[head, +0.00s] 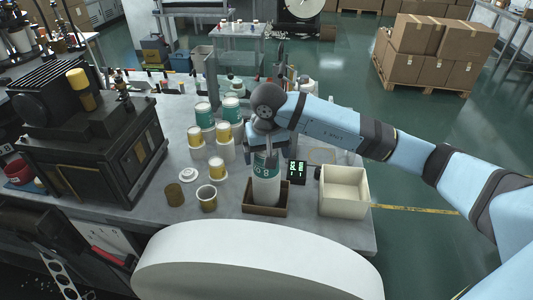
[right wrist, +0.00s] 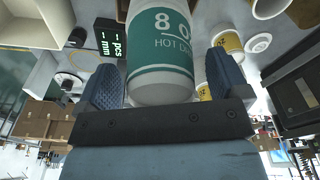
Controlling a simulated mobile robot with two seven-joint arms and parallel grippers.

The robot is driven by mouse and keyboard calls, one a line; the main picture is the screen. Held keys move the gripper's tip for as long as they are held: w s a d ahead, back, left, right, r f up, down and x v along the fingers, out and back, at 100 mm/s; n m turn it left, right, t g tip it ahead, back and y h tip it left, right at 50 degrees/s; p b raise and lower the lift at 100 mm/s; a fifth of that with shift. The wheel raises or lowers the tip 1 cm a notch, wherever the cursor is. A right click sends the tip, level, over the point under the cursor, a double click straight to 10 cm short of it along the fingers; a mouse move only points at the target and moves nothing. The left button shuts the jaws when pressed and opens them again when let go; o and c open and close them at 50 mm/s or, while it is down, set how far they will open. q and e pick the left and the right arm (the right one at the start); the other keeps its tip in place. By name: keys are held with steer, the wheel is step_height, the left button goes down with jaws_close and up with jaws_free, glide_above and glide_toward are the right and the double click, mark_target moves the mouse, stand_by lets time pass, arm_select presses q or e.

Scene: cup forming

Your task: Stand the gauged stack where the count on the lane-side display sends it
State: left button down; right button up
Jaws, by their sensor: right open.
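The stack of white cups (head: 266,186) has a teal band marked with an 8 and stands upright in a shallow brown tray (head: 250,211). It shows large in the right wrist view (right wrist: 160,50), with "HOT" under the 8. My right gripper (head: 264,158) is at the upper part of the stack, its two blue fingers (right wrist: 163,68) open on either side of it. The black display (head: 297,172) stands just right of the stack with lit green text; "pcs" and "mm" read in the right wrist view (right wrist: 109,40), the figures unclear. My left gripper is out of view.
A cream open bin (head: 343,191) stands right of the display. Several yellow and teal banded cup stacks (head: 223,133) stand behind and left. A dark machine (head: 92,150) fills the left.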

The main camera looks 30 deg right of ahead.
steer(key=r+b, duration=0.1)
steer(key=r, duration=0.2)
steer(key=s+r, duration=0.1)
steer(key=r, duration=0.3)
steer(key=r+b, duration=0.1)
steer(key=r, duration=0.3)
steer(key=shift+s+a+r+b, duration=0.15)
steer(key=shift+r+b, duration=0.1)
steer(key=shift+b, duration=0.05)
steer(key=shift+s+f, duration=0.1)
